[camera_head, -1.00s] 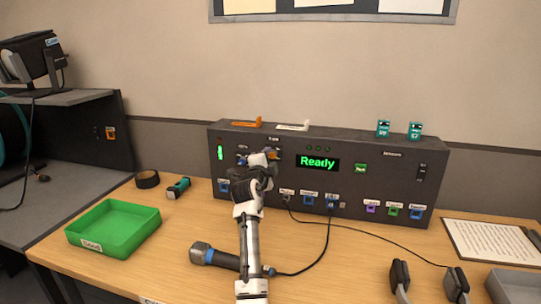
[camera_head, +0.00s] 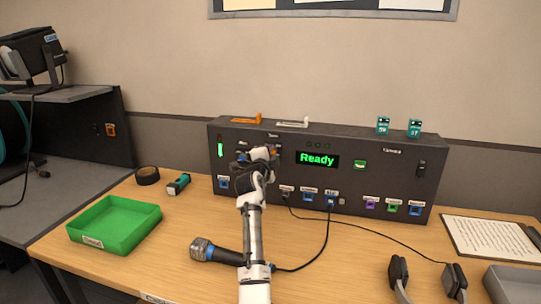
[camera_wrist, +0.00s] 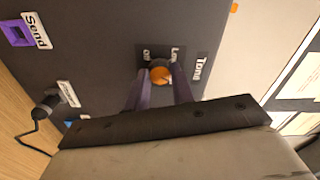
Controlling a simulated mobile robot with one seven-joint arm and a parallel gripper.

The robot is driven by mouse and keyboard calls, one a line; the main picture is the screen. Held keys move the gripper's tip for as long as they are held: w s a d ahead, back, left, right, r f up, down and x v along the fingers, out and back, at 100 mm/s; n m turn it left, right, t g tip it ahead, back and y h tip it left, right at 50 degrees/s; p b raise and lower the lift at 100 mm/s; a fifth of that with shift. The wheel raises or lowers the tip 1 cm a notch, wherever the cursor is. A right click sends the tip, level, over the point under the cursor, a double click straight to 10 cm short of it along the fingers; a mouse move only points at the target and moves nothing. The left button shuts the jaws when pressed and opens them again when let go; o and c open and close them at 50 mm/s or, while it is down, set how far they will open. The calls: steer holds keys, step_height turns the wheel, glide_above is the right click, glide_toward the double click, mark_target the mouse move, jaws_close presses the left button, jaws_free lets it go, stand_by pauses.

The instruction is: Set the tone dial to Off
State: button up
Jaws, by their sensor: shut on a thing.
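The tone dial (camera_wrist: 160,75) is a round orange knob on the dark console panel in the wrist view. The label "Tone" (camera_wrist: 201,68) is beside it, and small "Off" (camera_wrist: 147,54) and "Low" (camera_wrist: 175,53) labels sit along its edge. I cannot tell which label its pointer faces. My gripper (camera_wrist: 161,78) is shut on the dial, with one finger on each side of it. In the head view my gripper (camera_head: 264,154) is against the upper left part of the console (camera_head: 390,165) and hides most of the dial.
The console's green display (camera_head: 317,160) reads "Ready". A microphone (camera_head: 214,252) lies on the table by my arm, with its cable running right. A green tray (camera_head: 145,232) stands at left, and headphones (camera_head: 400,275) lie at front right. A plugged cable (camera_wrist: 45,108) shows in the wrist view.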

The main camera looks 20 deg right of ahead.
steer(key=shift+f+n, duration=0.1)
steer(key=shift+n, duration=0.3)
steer(key=shift+n+p, duration=3.25)
steer(key=shift+n, duration=12.75)
steer(key=o, duration=1)
